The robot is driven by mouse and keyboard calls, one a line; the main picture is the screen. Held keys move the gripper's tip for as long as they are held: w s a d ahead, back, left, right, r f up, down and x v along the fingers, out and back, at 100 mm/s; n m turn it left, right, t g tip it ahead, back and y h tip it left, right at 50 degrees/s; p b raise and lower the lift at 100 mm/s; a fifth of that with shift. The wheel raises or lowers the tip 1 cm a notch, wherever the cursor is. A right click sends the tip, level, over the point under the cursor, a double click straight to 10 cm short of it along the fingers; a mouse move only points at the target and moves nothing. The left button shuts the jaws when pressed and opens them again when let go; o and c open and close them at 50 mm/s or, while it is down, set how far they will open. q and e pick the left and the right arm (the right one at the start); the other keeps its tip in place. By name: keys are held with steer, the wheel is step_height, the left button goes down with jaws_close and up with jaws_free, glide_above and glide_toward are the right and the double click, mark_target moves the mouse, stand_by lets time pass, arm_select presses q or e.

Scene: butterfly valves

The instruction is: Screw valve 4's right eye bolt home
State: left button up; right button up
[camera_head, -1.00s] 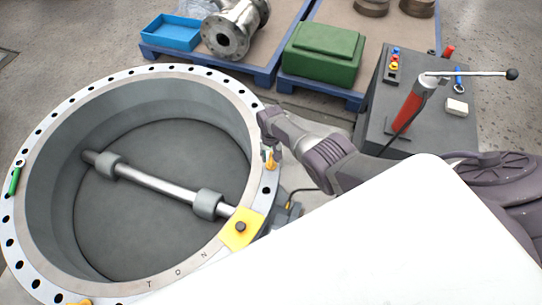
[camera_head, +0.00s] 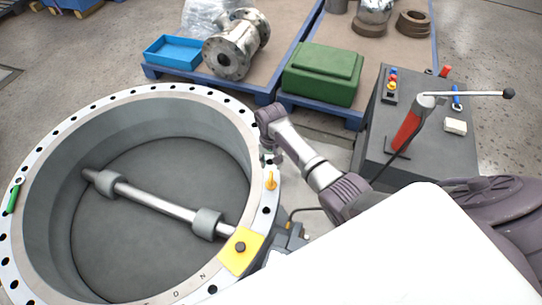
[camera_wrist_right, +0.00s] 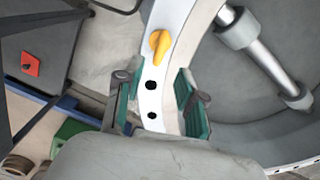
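The big round valve (camera_head: 217,98) lies with its ring flange facing up. A yellow eye bolt (camera_head: 271,181) stands on the right part of the flange; it also shows in the right wrist view (camera_wrist_right: 160,42). My right gripper (camera_head: 270,157) is just beyond the eye bolt, over the flange's outer right side. In the right wrist view its green-padded fingers (camera_wrist_right: 158,103) are spread on either side of the flange rim, with nothing between them but the rim and its holes. The eye bolt is apart from the fingers. Its thread is hidden. My left gripper is not in view.
A yellow plate (camera_head: 243,256) with a dark bolt sits on the flange near the eye bolt. A grey cart (camera_head: 432,150) with a red-handled pump stands at the right. Pallets with a green case (camera_head: 322,75) and a blue tray (camera_head: 172,54) stand behind.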

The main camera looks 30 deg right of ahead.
steer(key=shift+r, duration=1.55)
steer(key=s+a+r+n+t, duration=0.1)
steer(key=s+a+r+n, duration=0.15)
steer(key=s, duration=0.65)
steer(key=s+a+r+n+t, duration=0.1)
steer(key=s+a+r+n, duration=0.2)
steer(key=s, duration=0.7)
steer(key=s+a+r+n+t, duration=0.1)
steer(key=s+r+n+t, duration=0.2)
steer(key=s, duration=0.6)
step_height(320, 180, down, 24)
steer(key=s+r+g, duration=0.1)
steer(key=g, duration=0.2)
steer(key=s+d+f+g, duration=0.1)
steer(key=s+d+f, duration=0.2)
steer(key=s+f, duration=1.4)
steer(key=shift+s+d+f, duration=0.2)
steer(key=shift+f, duration=0.65)
